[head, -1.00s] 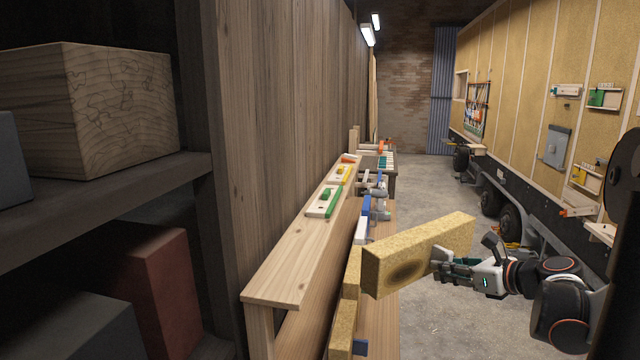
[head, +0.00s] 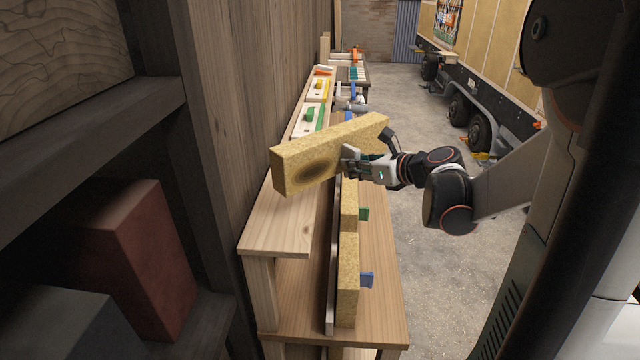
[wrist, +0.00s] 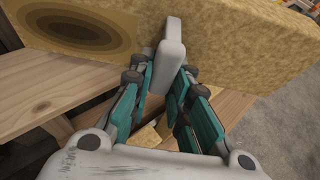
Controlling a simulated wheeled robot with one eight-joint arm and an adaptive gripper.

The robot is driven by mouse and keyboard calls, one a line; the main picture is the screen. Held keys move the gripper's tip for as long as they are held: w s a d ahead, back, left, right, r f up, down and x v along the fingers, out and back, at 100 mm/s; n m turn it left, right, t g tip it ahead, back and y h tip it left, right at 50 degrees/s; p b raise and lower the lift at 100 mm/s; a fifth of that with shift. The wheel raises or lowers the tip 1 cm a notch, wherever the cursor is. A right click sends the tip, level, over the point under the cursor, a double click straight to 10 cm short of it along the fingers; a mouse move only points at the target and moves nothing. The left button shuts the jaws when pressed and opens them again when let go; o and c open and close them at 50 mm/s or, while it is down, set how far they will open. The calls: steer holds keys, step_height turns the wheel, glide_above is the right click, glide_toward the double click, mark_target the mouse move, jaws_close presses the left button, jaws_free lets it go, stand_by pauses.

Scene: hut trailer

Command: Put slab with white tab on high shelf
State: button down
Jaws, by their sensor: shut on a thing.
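My gripper (head: 362,165) is shut on the white tab (wrist: 171,65) of a yellow, speckled slab (head: 340,140) with a dark oval patch on its side. The slab is held on edge above the high shelf (head: 275,238), a light wooden ledge along the wall. In the wrist view the slab (wrist: 240,45) fills the top and the gripper's teal fingers (wrist: 165,85) close on the tab from both sides. Whether the slab's underside touches the shelf is hidden.
On the lower bench (head: 385,290) stand two more yellow slabs, one with a blue tab (head: 367,280) and one with a green tab (head: 364,213). Small boards with green (head: 310,115) and yellow pieces lie farther along the high shelf. A dark rack with a red block (head: 130,260) is at the left.

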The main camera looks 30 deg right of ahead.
mark_target(326, 176)
steer(key=w+a, duration=0.1)
steer(key=a, duration=0.1)
steer(key=w+a, duration=0.3)
steer(key=a, duration=0.1)
steer(key=shift+w+a, duration=0.2)
steer(key=shift+a, duration=0.2)
step_height(326, 176, down, 2)
steer(key=shift+w+a+f, duration=0.1)
steer(key=shift+a, duration=0.05)
steer(key=shift+f, duration=0.55)
step_height(326, 176, down, 4)
steer(key=shift+w+a+r, duration=0.1)
steer(key=shift+r, duration=0.05)
steer(key=shift+b, duration=0.3)
steer(key=c, duration=1.5)
jaws_free()
